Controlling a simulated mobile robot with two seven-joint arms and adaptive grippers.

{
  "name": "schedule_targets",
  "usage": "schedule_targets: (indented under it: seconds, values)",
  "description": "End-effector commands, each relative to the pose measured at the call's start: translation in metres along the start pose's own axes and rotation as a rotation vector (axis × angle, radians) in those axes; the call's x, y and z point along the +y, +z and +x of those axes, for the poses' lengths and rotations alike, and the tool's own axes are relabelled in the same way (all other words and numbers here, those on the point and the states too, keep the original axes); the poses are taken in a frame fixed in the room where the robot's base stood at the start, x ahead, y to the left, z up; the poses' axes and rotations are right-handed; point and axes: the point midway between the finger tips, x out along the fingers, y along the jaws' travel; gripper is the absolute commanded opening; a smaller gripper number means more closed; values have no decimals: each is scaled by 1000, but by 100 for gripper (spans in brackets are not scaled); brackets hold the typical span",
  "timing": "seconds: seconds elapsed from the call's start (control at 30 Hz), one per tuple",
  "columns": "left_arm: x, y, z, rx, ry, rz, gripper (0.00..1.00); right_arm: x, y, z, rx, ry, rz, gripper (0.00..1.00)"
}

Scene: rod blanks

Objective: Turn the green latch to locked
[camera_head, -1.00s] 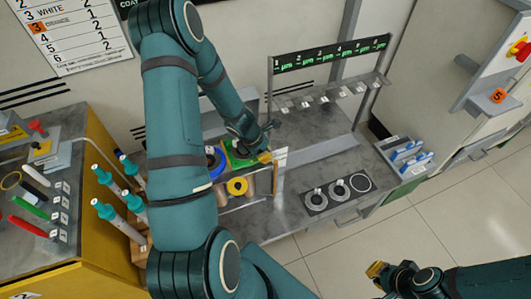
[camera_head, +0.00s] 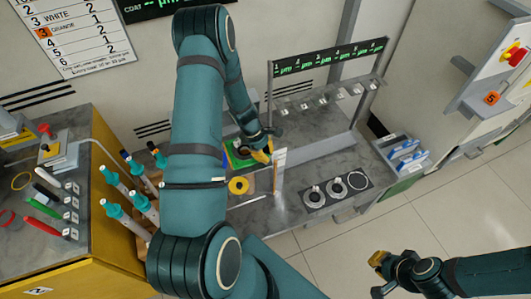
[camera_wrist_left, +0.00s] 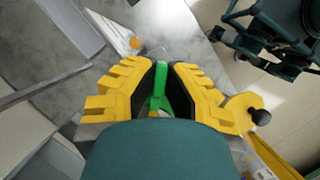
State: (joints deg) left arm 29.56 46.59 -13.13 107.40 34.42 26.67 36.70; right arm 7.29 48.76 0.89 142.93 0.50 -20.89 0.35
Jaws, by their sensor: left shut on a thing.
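The green latch (camera_wrist_left: 158,85) shows in the left wrist view as a narrow green piece between the two yellow fingers. My left gripper (camera_wrist_left: 158,95) is shut on it. In the head view my left gripper (camera_head: 263,151) is low over the grey bench, beside a green plate (camera_head: 237,160) that my arm partly covers. Whether the latch's mark reads locked cannot be seen. My right gripper (camera_head: 377,262) is at the lower right, over the floor and away from the bench; its finger gap is not clear.
A yellow ring (camera_head: 238,185) lies close to my left gripper. A thin upright post (camera_head: 279,170) stands just right of it. A yellow cabinet (camera_head: 115,240) stands at left.

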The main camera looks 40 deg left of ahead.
Motion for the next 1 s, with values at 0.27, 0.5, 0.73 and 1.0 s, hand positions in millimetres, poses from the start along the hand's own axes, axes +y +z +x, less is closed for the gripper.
schedule_targets:
  seconds: [0.27,0.5,0.73,1.0]
  values:
    - [-1,0,2,-1,-34,75,0,0,0,0,1,0,0,0]
    - [-1,0,2,-2,-40,88,0,0,0,-1,1,0,0,0]
    - [-2,1,2,-2,-40,88,0,0,0,-1,1,0,0,0]
    - [-1,0,1,-1,-38,87,40,0,0,-1,1,0,0,0]
